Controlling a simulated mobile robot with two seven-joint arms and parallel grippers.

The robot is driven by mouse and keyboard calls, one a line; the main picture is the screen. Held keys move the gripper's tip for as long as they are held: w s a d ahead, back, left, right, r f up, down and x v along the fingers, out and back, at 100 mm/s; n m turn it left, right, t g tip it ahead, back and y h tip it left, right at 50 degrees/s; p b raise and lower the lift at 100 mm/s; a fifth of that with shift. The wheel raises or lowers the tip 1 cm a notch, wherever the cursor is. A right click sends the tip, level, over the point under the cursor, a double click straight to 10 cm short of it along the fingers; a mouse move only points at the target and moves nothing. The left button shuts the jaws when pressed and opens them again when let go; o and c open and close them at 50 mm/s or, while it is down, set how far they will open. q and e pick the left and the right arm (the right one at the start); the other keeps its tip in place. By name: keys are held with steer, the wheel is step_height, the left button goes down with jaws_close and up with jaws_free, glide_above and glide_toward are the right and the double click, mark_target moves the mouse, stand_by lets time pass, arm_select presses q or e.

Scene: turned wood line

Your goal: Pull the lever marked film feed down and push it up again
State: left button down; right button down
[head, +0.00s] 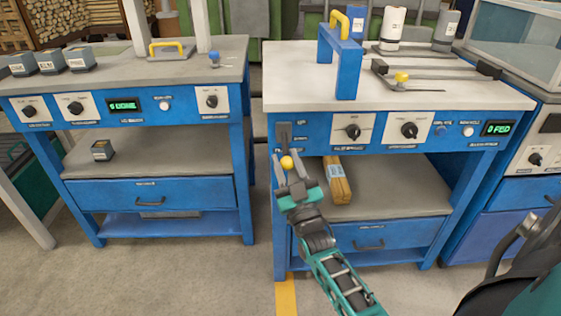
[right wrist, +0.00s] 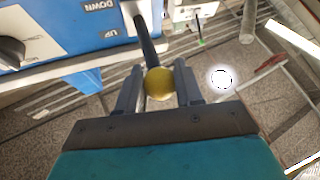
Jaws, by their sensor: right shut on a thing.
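My right gripper (head: 290,168) is shut on the yellow knob. In the right wrist view the knob (right wrist: 159,84) sits between the two fingers, with the dark lever shaft (right wrist: 146,40) running to the panel. DOWN and UP labels show beside it. My left gripper is not in view.
The right bench (head: 440,92) has dark knobs and a green display (head: 497,128) reading "0 FED" on its panel. A wrapped yellow-brown bundle (head: 337,180) lies on its lower shelf, close right of my gripper. A similar blue bench (head: 150,190) stands left across a floor gap.

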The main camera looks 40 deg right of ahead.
arm_select(q)
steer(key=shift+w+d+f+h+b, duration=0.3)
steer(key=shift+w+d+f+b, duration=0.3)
steer(key=shift+b, duration=0.45)
arm_select(e)
steer(key=shift+w+d+f, duration=0.15)
steer(key=shift+w+f, duration=0.05)
steer(key=shift+f, duration=0.65)
steer(key=shift+w+d+f, duration=0.1)
steer(key=shift+w+f, duration=0.15)
steer(key=shift+f, duration=0.55)
steer(key=shift+w+d+f, duration=0.15)
steer(key=shift+w+f, duration=0.05)
steer(key=shift+f, duration=0.65)
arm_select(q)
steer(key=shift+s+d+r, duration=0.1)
arm_select(e)
steer(key=c, duration=0.8)
jaws_free()
steer(key=shift+r, duration=0.1)
